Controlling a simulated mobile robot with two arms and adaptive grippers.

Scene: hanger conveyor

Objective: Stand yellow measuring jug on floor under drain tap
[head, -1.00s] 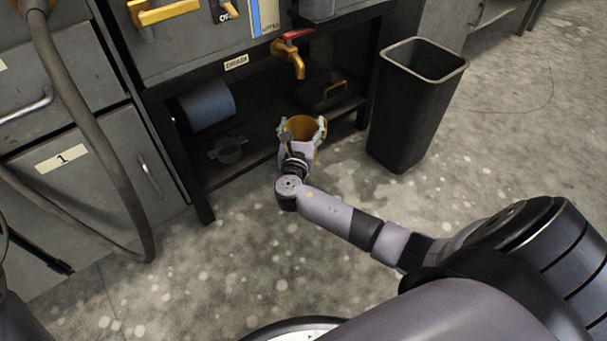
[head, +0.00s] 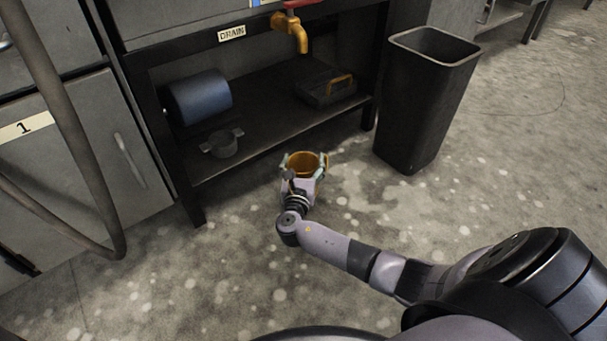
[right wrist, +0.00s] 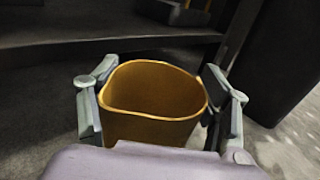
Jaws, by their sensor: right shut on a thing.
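The yellow measuring jug (head: 305,162) is upright and empty, held in my right gripper (head: 303,170) low in front of the cabinet's bottom shelf. Whether its base touches the floor cannot be told. In the right wrist view the jug (right wrist: 153,100) sits between the two fingers of my right gripper (right wrist: 157,112), which press on its sides. The yellow drain tap (head: 297,32) with a red handle hangs from the cabinet above a "DRAIN" label's right. In the head view the jug appears below the tap. My left gripper is not in view.
A tall black bin (head: 424,100) stands on the floor to the right. The low shelf (head: 262,130) holds a blue roll (head: 198,97), a grey clamp-like part (head: 222,144) and a dark box with a yellow handle (head: 325,90). A hose (head: 65,120) hangs at left. Floor in front is clear.

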